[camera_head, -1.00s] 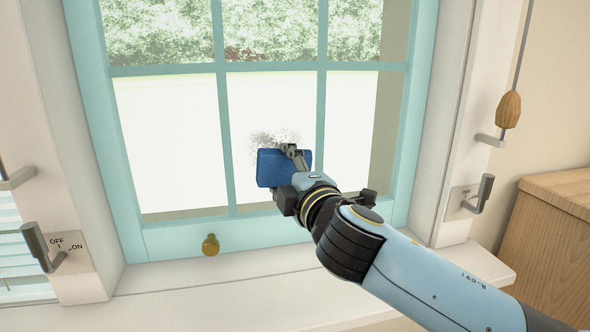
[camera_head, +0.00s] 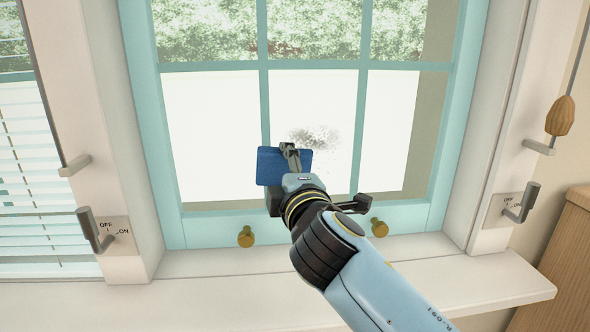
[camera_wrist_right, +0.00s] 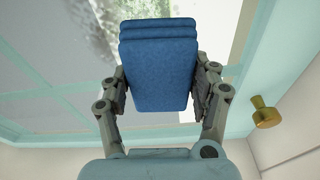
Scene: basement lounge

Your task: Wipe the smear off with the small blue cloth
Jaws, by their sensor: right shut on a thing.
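The small blue cloth (camera_head: 270,166) is a folded pad held upright in front of the window. My right gripper (camera_head: 290,160) is shut on it. In the right wrist view the cloth (camera_wrist_right: 158,65) sits between the two fingers of the gripper (camera_wrist_right: 160,90). The smear (camera_head: 318,136) is a grey speckled patch on the lower middle window pane, up and right of the cloth in the head view. It also shows in the right wrist view (camera_wrist_right: 101,42), left of the cloth. I cannot tell whether the cloth touches the glass. My left gripper is in neither view.
The teal window frame (camera_head: 264,105) has bars around the panes. Two brass knobs (camera_head: 246,237) (camera_head: 379,228) stand at its bottom rail. A white sill (camera_head: 200,285) runs below. Lever switches (camera_head: 95,230) (camera_head: 527,203) are on both side posts. A wooden cabinet (camera_head: 565,265) is at right.

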